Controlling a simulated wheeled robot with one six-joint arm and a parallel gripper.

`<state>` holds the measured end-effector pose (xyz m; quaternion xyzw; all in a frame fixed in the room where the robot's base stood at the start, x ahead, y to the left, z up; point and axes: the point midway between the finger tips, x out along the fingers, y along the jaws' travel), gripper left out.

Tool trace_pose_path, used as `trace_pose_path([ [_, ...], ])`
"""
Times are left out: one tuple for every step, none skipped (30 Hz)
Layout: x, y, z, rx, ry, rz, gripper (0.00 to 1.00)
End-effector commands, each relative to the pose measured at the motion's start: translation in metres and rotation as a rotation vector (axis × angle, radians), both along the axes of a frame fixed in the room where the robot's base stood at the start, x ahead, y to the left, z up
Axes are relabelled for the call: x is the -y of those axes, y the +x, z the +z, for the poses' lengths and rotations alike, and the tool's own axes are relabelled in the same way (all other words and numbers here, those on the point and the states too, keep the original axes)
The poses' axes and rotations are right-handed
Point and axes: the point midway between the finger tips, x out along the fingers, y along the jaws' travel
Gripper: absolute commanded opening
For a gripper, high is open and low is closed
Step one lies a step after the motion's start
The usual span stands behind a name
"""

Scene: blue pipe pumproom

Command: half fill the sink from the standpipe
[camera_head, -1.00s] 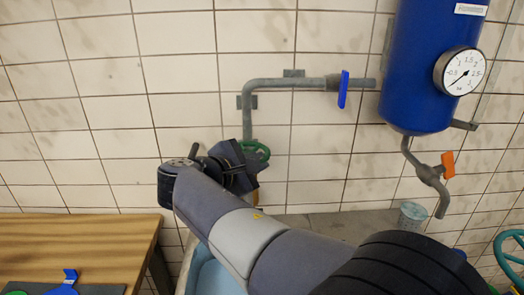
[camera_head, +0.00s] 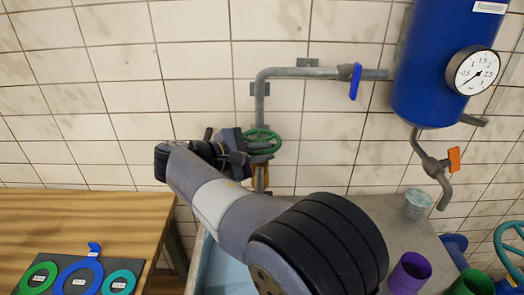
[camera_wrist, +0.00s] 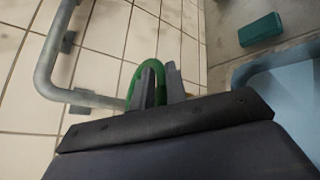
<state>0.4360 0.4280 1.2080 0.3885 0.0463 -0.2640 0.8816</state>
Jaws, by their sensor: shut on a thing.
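The grey standpipe (camera_head: 262,95) runs down the tiled wall to a green handwheel (camera_head: 262,135). My gripper (camera_head: 260,150) is at this wheel and shut on its rim. In the wrist view, my gripper's fingers (camera_wrist: 155,84) straddle the green wheel (camera_wrist: 131,88). The sink (camera_head: 222,274) is below, with a light blue inside; it also shows in the wrist view (camera_wrist: 285,90). My arm covers much of it, and I cannot tell the water level. The pipe's outlet is hidden.
A blue tank (camera_head: 430,75) with a gauge (camera_head: 473,70) hangs right. A blue lever (camera_head: 356,82) points across the upper pipe; an orange lever (camera_head: 454,160) is below the tank. A cup (camera_head: 417,205) stands on the counter. A wooden bench (camera_head: 90,215) is left.

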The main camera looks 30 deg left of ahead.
Motion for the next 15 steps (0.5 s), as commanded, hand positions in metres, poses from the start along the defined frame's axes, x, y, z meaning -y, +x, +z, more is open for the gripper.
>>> trace_pose_path([
  [0.0001,-0.0006,-0.0049,-0.009,-0.005,-0.001,0.0],
  [0.0001,-0.0005,-0.005,-0.009,-0.005,-0.001,0.15],
  [0.0002,-0.0006,-0.0049,-0.009,-0.005,-0.001,0.18],
  [0.0001,-0.0006,-0.0047,-0.008,-0.004,0.0,0.2],
  [0.0,-0.0005,-0.0045,-0.008,-0.004,0.0,0.23],
  [0.0,-0.0003,-0.0041,-0.007,-0.004,0.0,0.26],
  [0.0,-0.0003,-0.0038,-0.007,-0.004,0.0,0.29],
  [0.0,-0.0002,-0.0035,-0.006,-0.004,0.001,0.31],
  [0.0,-0.0002,-0.0031,-0.005,-0.003,0.001,0.34],
  [0.0,-0.0002,-0.0029,-0.005,-0.002,0.0,0.35],
  [0.0,-0.0002,-0.0026,-0.005,-0.002,0.0,0.35],
  [0.0001,-0.0001,-0.0023,-0.004,-0.002,0.001,0.35],
  [0.0,0.0,-0.0021,-0.004,-0.001,0.001,0.35],
  [0.0,-0.0001,-0.0019,-0.004,-0.001,0.001,0.35],
  [0.0,0.0,-0.0018,-0.003,-0.002,0.0,0.35],
])
